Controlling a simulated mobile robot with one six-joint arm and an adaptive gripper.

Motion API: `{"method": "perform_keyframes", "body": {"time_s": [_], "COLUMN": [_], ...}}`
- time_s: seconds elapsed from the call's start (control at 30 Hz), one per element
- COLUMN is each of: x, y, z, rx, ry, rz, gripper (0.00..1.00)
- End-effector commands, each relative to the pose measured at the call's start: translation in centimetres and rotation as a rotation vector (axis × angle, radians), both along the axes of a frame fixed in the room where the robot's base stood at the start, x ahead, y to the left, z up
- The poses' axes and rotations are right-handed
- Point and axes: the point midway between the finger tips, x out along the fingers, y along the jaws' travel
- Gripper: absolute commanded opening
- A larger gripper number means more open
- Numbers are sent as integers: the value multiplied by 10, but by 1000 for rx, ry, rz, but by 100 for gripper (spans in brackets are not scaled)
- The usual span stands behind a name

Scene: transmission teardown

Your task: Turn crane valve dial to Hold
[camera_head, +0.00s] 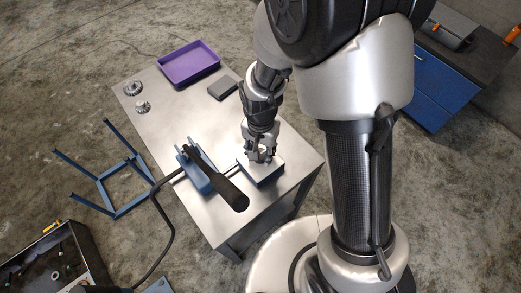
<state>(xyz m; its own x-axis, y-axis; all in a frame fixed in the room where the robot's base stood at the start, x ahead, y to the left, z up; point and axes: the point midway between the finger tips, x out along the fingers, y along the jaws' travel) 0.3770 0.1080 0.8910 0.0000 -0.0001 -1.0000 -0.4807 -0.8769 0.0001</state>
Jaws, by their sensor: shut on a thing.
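My gripper (260,154) points down over a blue box with a pale top (267,172) near the right edge of the metal table. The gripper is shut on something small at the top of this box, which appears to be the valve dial. The dial itself is mostly hidden by the fingers, and its markings and setting cannot be read. A hose or rod joins the box to a blue device with a long black handle (217,179), just left of it.
The metal table (160,118) holds a purple tray (188,64), a dark grey block (222,88) and two gears (133,88) toward the back. A blue frame (118,184) stands on the floor at left. A black hose (163,225) runs down to the floor. The table's left middle is clear.

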Motion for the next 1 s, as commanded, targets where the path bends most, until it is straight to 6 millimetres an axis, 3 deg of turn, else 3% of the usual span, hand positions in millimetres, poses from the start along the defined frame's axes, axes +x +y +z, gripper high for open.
{"method": "perform_keyframes", "body": {"time_s": [0.37,1.0], "x": [0,0], "y": [0,2], "z": [1,1], "rx": [0,0], "ry": [0,0], "rz": [149,742], "gripper": [10,10]}}
